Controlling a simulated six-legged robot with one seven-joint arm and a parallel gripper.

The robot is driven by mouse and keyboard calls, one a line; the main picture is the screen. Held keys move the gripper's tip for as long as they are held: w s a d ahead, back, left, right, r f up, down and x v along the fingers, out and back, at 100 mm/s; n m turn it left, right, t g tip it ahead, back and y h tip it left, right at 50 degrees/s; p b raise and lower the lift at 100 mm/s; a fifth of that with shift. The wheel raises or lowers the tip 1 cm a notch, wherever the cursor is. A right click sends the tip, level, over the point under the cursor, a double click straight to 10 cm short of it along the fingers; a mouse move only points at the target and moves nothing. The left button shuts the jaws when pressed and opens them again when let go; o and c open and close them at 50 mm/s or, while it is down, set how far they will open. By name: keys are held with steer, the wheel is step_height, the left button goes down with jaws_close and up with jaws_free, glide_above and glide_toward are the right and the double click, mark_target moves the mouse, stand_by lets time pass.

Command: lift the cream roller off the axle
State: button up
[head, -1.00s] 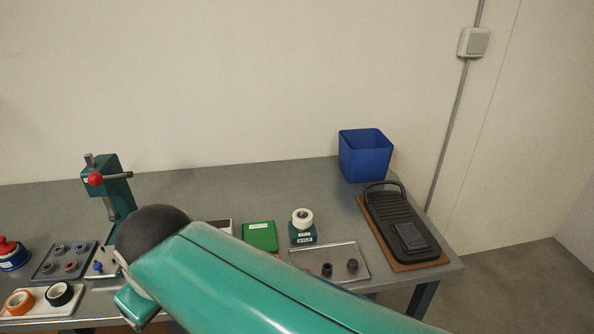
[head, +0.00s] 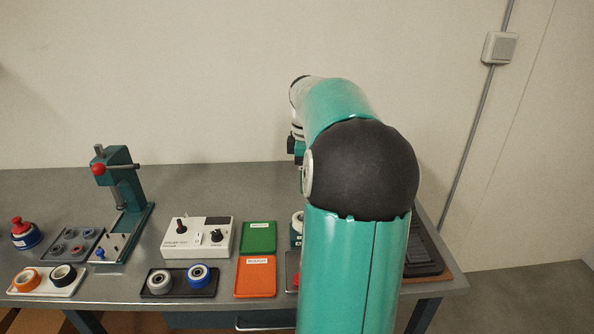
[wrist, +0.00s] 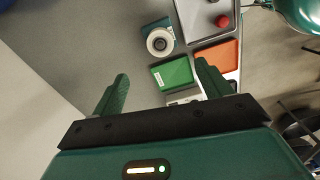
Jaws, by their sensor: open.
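The cream roller (wrist: 160,41) shows a pale ring with a dark centre in the wrist view. It sits on the teal axle stand (wrist: 153,25). In the head view, my arm covers most of the roller (head: 298,222) and its stand; only their left edges show. My gripper (wrist: 162,70) is open and empty. Its two green fingers are spread wide, and the roller lies beyond their tips, between them in the picture. The roller and the fingers look apart. The fingers are not clear in the head view.
A green tray (wrist: 173,74) and an orange tray (wrist: 218,53) lie beside the stand. A metal tray (wrist: 193,24) carries a red round piece (wrist: 221,21). A white control box (head: 197,238) and a teal press (head: 122,205) stand further left on the bench.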

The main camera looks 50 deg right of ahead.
mark_target(297, 224)
step_height(297, 224, down, 14)
steer(key=shift+r, duration=0.1)
stand_by(0.5)
steer(key=c, duration=1)
steer(key=o, duration=0.3)
steer(key=shift+d+r, duration=0.1)
steer(key=c, duration=0.4)
